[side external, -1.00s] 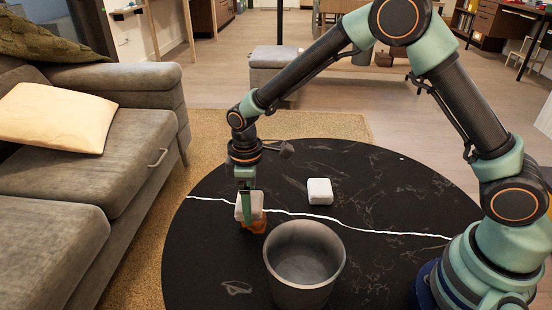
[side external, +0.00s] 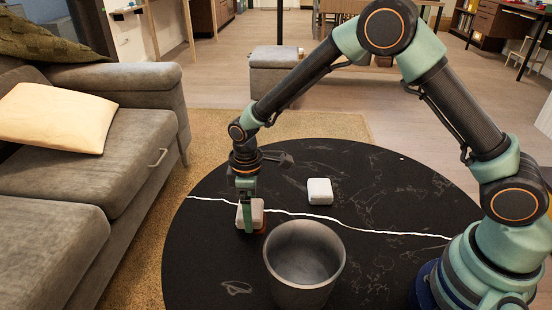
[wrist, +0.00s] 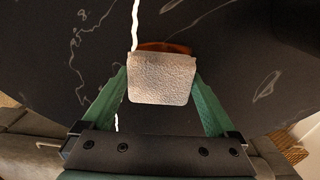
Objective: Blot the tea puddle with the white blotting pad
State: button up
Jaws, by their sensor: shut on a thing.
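My gripper (side external: 248,218) is shut on a white blotting pad (side external: 257,211), low over the near left part of the round black table. In the wrist view, the pad (wrist: 160,80) sits between the two green fingers and looks pale with a rough surface. The orange-brown tea puddle (wrist: 165,47) shows as a strip along the pad's far edge. The pad hides most of the puddle; I cannot tell whether it touches it. A second white block (side external: 320,191) lies on the table to the right of my gripper, apart from it.
A grey open bin (side external: 304,262) stands close to the right and front of my gripper. The black table (side external: 395,200) has white veins and is clear at the back and right. A grey sofa (side external: 60,200) stands left of the table.

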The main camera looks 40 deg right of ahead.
jog(key=shift+f, duration=0.7)
dwell(1.4)
jog(key=shift+r, duration=3.6)
